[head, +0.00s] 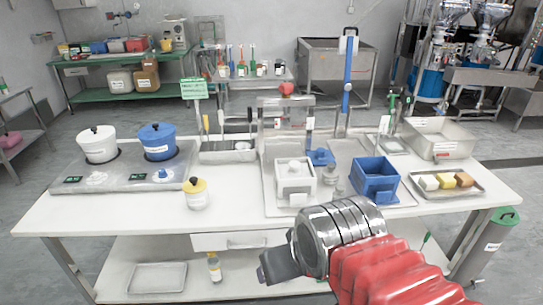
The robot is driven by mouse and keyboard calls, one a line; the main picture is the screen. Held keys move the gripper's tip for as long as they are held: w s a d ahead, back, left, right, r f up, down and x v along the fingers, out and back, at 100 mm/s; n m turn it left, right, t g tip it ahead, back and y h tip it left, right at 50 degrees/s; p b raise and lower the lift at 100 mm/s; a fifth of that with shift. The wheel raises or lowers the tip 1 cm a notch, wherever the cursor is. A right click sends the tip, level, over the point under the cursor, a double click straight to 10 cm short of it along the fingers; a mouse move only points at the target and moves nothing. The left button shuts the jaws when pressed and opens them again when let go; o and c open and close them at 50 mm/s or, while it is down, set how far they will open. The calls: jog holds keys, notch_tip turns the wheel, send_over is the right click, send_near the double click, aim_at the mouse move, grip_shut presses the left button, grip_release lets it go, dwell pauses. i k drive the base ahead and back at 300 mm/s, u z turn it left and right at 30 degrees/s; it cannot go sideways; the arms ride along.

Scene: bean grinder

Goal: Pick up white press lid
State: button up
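The white press lid (294,165), with a small knob on top, appears to sit in the top of the square white press box (295,188). The box stands on a shallow tray near the middle of the white table. My gripper (268,268) is in front of the table, nearer the camera and below the box in the picture, apart from the lid. Its dark fingers point left and nothing shows in them. Their gap is not clear from this side.
An open blue box (375,180) stands right of the white one, with a blue lid (320,157) behind and between them. A tall blue-handled press (347,75) rises behind. A yellow-topped jar (196,194) and white (98,146) and blue (157,143) pots are left.

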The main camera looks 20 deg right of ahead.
aim_at(295, 169)
jog(key=u, duration=0.4)
jog(key=i, duration=1.1)
jog(key=z, duration=0.3)
